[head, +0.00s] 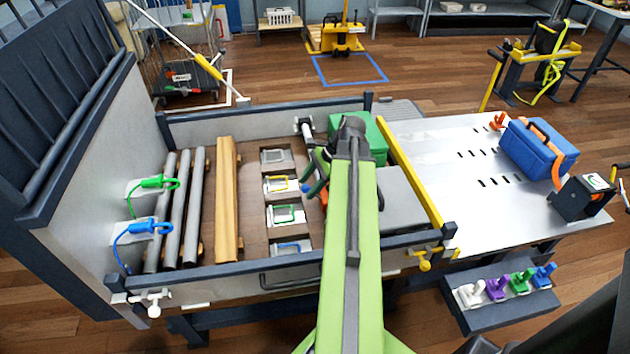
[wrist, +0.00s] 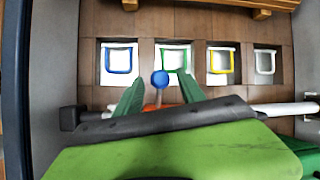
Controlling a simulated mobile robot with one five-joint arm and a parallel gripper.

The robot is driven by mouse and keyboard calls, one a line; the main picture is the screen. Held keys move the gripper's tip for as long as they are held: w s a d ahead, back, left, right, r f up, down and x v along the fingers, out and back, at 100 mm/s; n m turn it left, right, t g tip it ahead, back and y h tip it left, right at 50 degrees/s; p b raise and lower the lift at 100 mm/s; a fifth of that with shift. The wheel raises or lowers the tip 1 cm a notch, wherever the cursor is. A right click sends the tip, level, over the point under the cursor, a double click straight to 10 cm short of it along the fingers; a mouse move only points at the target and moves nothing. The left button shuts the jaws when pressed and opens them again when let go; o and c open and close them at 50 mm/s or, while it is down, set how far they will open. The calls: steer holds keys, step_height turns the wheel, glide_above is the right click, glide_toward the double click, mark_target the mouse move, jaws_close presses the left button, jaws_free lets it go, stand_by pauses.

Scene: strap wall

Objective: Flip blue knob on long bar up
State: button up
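The blue knob (wrist: 160,78) is a round ball on a short stem. In the wrist view it sits between the two green fingers of my gripper (wrist: 160,76), with a gap showing on each side. The gripper is open. A white bar (wrist: 285,109) runs across behind my wrist, with a dark end (wrist: 70,118) at left; my wrist hides its middle and where the stem meets it. In the head view my gripper (head: 313,178) is over the bed, and the blue knob (head: 306,187) shows small by the fingers. The bar's far end (head: 304,127) shows behind.
Framed recesses with blue (wrist: 121,60), green (wrist: 174,60), yellow (wrist: 220,62) and white (wrist: 265,63) loops line the wooden floor. A green box (head: 375,138) stands close beyond my arm. Grey rollers (head: 178,210) and a tan beam (head: 227,195) lie left.

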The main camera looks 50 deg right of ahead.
steer(key=p+v, duration=1.5)
steer(key=v, duration=0.2)
steer(key=shift+r, duration=0.15)
steer(key=shift+d, duration=0.1)
